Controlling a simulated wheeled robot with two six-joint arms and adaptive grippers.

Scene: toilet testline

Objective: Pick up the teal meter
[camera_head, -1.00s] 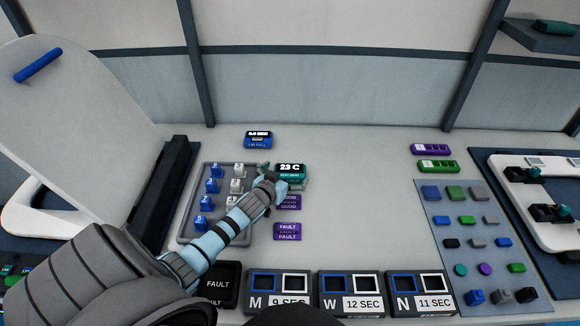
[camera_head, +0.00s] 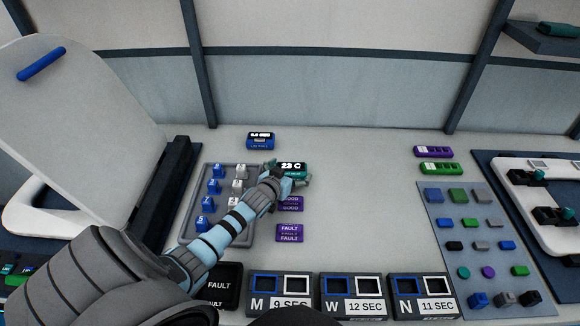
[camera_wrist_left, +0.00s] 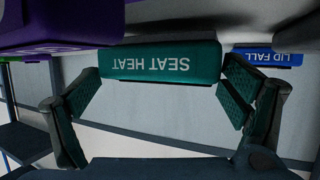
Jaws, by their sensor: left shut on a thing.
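The teal meter (camera_head: 292,169) reads "23 C" on its dark display in the head view. In the left wrist view its teal face (camera_wrist_left: 160,62) shows "SEAT HEAT" upside down, between the two fingers. My left gripper (camera_head: 287,172) is shut on the meter, with a finger at each end of it. The left wrist view shows the same gripper (camera_wrist_left: 160,82) with its pads at the meter's sides. I cannot tell clearly whether the meter is clear of the table. My right gripper is not in view.
A blue meter (camera_head: 260,141) stands behind, near the wall. Purple GOOD (camera_head: 291,204) and FAULT (camera_head: 289,233) blocks lie in front. A grey tray (camera_head: 248,236) of blue and white pieces is at left.

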